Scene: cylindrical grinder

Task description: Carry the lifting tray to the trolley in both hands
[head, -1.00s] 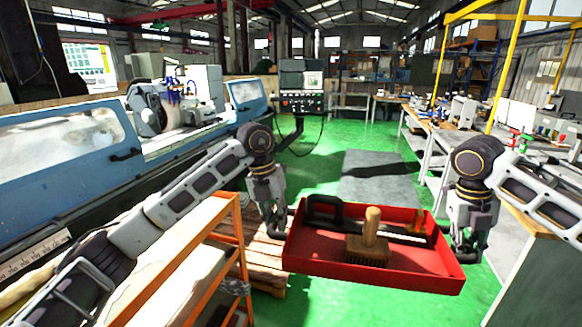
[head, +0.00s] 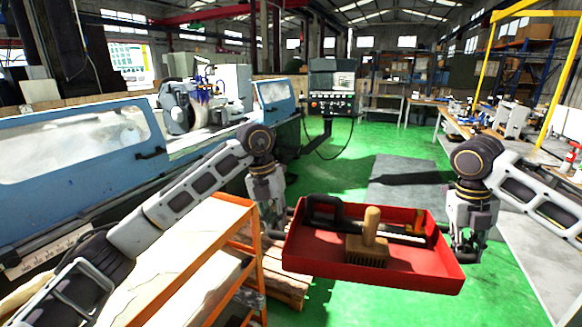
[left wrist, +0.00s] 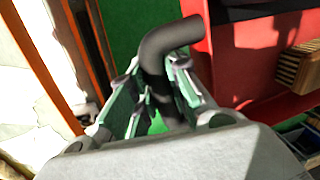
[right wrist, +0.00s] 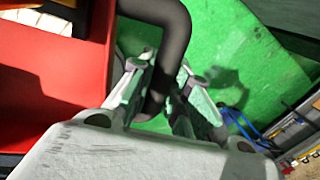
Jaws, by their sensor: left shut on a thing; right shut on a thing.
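The red lifting tray (head: 330,262) hangs between my two grippers in the head view, above the green floor and roughly level. It holds a brush with a wooden handle (head: 371,228) and a dark curved tool (head: 325,212). My left gripper (head: 277,232) is shut on the tray's dark bent handle, which shows in the left wrist view (left wrist: 166,47). My right gripper (head: 467,252) is shut on the other dark handle, which shows in the right wrist view (right wrist: 180,30).
An orange-framed rack or trolley (head: 250,235) with light shelves stands left of the tray. A wooden pallet (head: 287,286) lies behind it. The blue grinder (head: 70,155) fills the left. Workbenches (head: 500,150) stand at right. Green floor (head: 345,140) is open ahead.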

